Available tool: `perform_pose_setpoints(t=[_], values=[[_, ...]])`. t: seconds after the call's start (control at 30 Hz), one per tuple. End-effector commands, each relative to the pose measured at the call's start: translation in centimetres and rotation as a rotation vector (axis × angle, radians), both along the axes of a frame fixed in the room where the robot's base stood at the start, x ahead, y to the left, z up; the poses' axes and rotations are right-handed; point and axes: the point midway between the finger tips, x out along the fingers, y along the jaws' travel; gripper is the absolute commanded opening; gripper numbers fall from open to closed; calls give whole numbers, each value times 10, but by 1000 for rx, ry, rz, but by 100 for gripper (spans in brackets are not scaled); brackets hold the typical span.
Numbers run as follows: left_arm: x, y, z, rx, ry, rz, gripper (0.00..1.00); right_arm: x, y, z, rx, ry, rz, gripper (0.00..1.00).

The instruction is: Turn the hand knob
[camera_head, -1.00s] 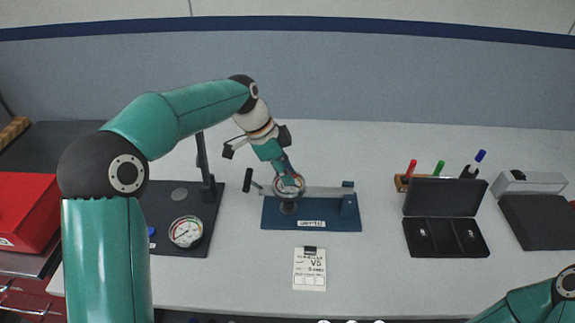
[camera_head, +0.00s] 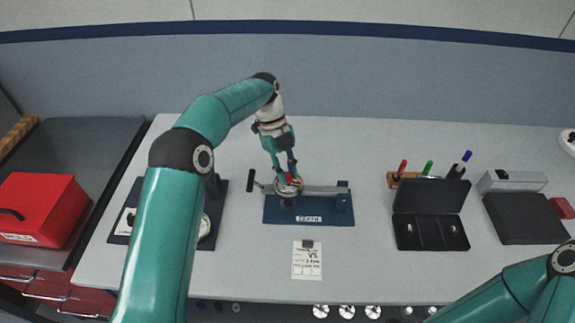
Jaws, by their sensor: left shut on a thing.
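A blue fixture (camera_head: 325,212) with a pale bar across its top and a small label on its front stands in the middle of the table. The hand knob (camera_head: 288,190) is a round part at the left end of this fixture. My left gripper (camera_head: 288,178) reaches down from above and is shut on the knob, with its fingers hiding much of it. A dark handle (camera_head: 250,180) sticks up at the fixture's left. My right arm shows at the lower right, but its gripper is out of view.
A dark stand with a gauge (camera_head: 205,227) is partly hidden behind my left arm. A paper tag (camera_head: 307,260) lies in front of the fixture. An open black case (camera_head: 430,232), a pen holder (camera_head: 410,177) and a red toolbox (camera_head: 38,208) stand around. The table beside the tag is clear.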

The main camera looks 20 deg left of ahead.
Motion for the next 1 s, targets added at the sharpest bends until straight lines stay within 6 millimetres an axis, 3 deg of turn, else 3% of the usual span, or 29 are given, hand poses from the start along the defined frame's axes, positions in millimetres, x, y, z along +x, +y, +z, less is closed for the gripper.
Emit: perform_pose_setpoints(t=[0.4, 0.9, 0.93, 1.0], values=[[4, 1, 2, 5, -11, -182, 0, 0, 0, 16, 0, 0, 0, 0], [4, 1, 1, 5, -14, -198, 0, 0, 0, 17, 0, 0, 0, 0], [4, 1, 1, 5, -14, -198, 28, 0, 0, 17, 0, 0, 0, 0], [4, 1, 1, 4, -12, -198, 40, 0, 0, 17, 0, 0, 0, 0]])
